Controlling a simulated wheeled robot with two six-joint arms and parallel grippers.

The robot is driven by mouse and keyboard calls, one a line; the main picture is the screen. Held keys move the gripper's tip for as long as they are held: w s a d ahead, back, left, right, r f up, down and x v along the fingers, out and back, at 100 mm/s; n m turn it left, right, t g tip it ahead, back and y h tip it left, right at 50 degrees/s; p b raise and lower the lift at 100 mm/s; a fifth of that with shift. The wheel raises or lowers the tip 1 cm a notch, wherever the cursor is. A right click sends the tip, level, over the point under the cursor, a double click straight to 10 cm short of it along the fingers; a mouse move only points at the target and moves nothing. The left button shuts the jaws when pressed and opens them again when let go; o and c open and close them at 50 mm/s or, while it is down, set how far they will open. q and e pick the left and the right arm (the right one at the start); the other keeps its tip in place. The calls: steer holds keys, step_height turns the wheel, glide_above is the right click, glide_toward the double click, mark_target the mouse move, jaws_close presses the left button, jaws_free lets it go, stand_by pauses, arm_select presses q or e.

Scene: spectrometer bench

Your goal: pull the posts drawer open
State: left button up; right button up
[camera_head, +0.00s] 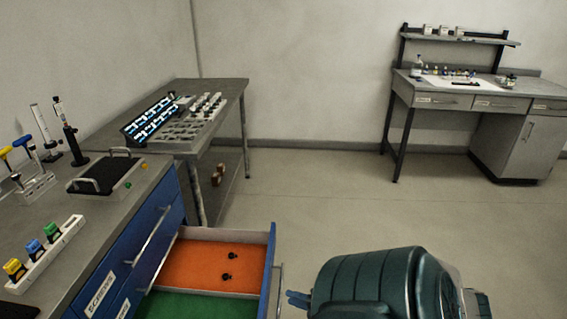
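A blue-fronted drawer stands pulled out from the blue bench cabinet at the bottom centre. Its front panel (269,268) faces right and carries a pale bar handle (277,292). Inside are an orange section (195,262) with two small black parts (227,277) and a green section (190,306). I cannot see a label on this front, so I cannot tell whether it is the posts drawer. My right gripper (298,299) is just right of the handle, with blue fingertips toward it. Contact and finger opening are unclear. My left gripper is out of view.
The grey benchtop (110,215) holds a black-topped tray (105,175) and a white rack (48,258). A side table and a far desk stand behind. Floor (330,205) is clear.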

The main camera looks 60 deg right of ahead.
steer(key=s, duration=0.3)
steer(key=s+r, duration=0.1)
steer(key=s, duration=0.1)
steer(key=shift+f, duration=0.1)
stand_by(0.4)
steer(key=s+a+f+m+g+h, duration=0.1)
steer(key=s+a+f+m+g, duration=0.15)
steer(key=f, duration=0.45)
steer(key=s+a+f+m+g, duration=0.2)
steer(key=f+m, duration=0.2)
steer(key=f, duration=0.2)
steer(key=s+a+f+m+g+h, duration=0.1)
steer(key=s+a+f+m+g, duration=0.15)
steer(key=f, duration=0.45)
steer(key=s+a+f+m+g, duration=0.3)
steer(key=a+f, duration=0.3)
steer(key=a, duration=0.3)
steer(key=s+a+f+m+g+y, duration=0.1)
steer(key=s+a+f+m+g, duration=0.3)
steer(key=a, duration=0.6)
step_height(320, 180, down, 3)
steer(key=shift+s+f+m+g, duration=0.1)
steer(key=shift+s+m+g, duration=0.25)
steer(key=shift+m, duration=0.85)
steer(key=shift+d, duration=0.1)
